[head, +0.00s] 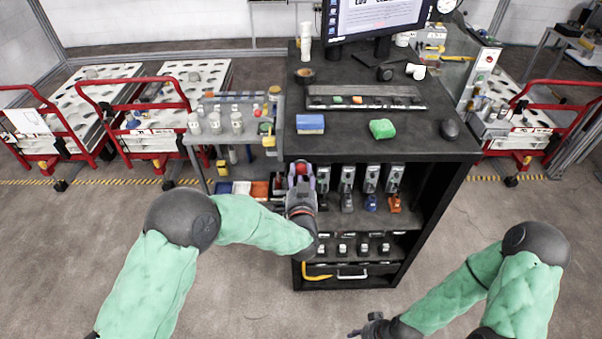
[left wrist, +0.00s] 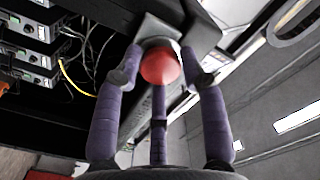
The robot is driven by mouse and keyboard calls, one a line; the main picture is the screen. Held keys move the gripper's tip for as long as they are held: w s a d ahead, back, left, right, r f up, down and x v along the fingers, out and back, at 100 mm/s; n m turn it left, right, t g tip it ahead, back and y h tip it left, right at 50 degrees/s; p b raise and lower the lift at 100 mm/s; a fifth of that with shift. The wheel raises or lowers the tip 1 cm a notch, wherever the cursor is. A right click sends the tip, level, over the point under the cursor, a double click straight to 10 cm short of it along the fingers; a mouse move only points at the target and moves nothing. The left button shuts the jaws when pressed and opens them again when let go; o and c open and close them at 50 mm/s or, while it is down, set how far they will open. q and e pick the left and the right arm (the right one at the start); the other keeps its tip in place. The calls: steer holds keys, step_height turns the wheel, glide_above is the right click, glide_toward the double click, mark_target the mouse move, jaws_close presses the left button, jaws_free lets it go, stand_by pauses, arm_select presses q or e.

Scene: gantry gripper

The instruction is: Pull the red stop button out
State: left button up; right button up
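The red stop button (left wrist: 160,66) is a round red knob on a light grey box (left wrist: 158,30) at the edge of the black workbench. In the head view the button (head: 301,168) shows as a small red spot at the bench's front left. My left gripper (head: 300,178) is there, its fingers around the button. In the left wrist view the purple fingers of the left gripper (left wrist: 162,60) stand on either side of the knob, with a third finger below; they look spread, with small gaps beside the knob. My right gripper (head: 368,328) is low at the bottom edge, partly cut off.
Grey devices (head: 370,180) line the shelf right of the button. Red-handled carts (head: 130,105) stand left. The floor in front is clear.

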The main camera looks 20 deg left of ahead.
arm_select(q)
steer(key=shift+o, duration=1.1)
steer(key=shift+s, duration=0.1)
steer(key=v, duration=1.2)
